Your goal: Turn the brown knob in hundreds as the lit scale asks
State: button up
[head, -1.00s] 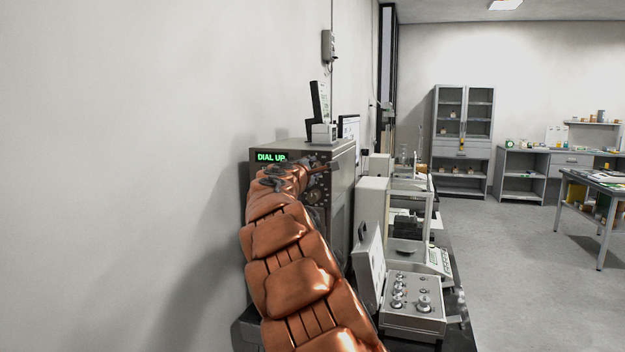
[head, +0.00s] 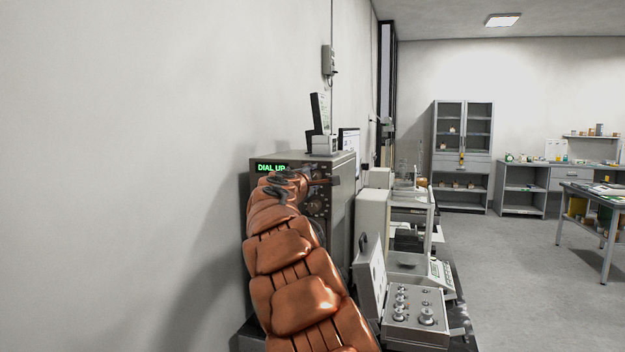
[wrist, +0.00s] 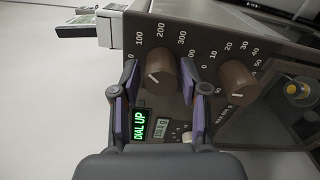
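The scale is a grey cabinet (head: 346,187) against the wall. Its lit green display reads "DIAL UP" (head: 271,168), also in the wrist view (wrist: 139,127). The brown hundreds knob (wrist: 160,78) is on the panel, with marks 0, 100, 200 and 300 around it. Its white pointer line shows, but I cannot tell its exact setting. My gripper (wrist: 160,70) is open, with one finger on each side of this knob and small gaps showing. In the head view my gripper (head: 297,182) is at the panel, and my arm partly hides the front.
A second brown knob (wrist: 237,80), marked in tens, sits close to the right finger. A small grey readout (wrist: 160,129) is beside the lit display. An open weight case (head: 415,325) and balances stand right of the scale. The floor (head: 520,270) further right is clear.

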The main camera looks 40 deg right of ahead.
jog(key=shift+o, duration=1)
jog(key=shift+s+a, duration=0.1)
jog(key=v, duration=1.1)
jog(key=shift+s+a, duration=0.2)
jog(key=shift+a, duration=0.1)
dwell(0.7)
